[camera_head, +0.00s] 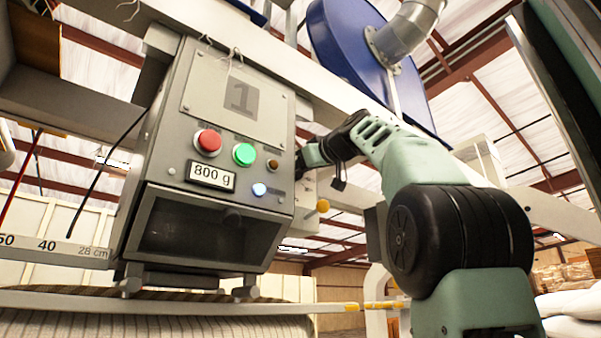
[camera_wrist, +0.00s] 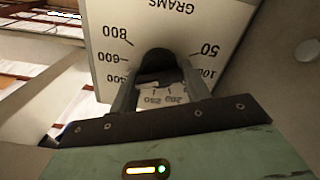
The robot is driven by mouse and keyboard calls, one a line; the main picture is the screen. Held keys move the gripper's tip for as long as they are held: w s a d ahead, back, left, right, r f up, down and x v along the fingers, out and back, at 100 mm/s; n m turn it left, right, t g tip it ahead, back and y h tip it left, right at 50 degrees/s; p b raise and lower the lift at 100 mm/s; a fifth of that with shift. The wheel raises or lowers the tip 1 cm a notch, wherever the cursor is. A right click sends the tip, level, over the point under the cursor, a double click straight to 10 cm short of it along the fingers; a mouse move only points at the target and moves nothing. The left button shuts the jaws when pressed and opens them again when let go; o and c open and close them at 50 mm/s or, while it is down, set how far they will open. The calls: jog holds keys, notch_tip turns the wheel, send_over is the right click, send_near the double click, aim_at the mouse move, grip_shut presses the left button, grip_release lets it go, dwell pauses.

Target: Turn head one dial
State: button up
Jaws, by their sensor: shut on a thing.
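The head one box (camera_head: 237,96), grey with a "1" plate, hangs in the left half of the head view. Its display (camera_head: 211,176) reads "800 g". My gripper (camera_wrist: 160,72) is shut on the dark dial knob (camera_wrist: 156,58), one finger on each side. The knob's pointer cannot be made out. In the head view my gripper (camera_head: 303,158) reaches the box's right side, where the box hides the dial and fingertips.
The box front carries a red button (camera_head: 207,142), a lit green button (camera_head: 244,154) and a lit white-blue lamp (camera_head: 259,190). A yellow knob (camera_head: 322,205) sticks out below my wrist. A white beam (camera_head: 330,97) runs behind my arm.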

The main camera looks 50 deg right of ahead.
jog(key=shift+n, duration=0.7)
jog(key=o, duration=1)
jog(key=shift+c, duration=0.2)
jog(key=b+v, duration=0.2)
jog(key=v, duration=1.5)
jog(key=shift+s+a, duration=0.15)
jog(key=shift+s, duration=0.05)
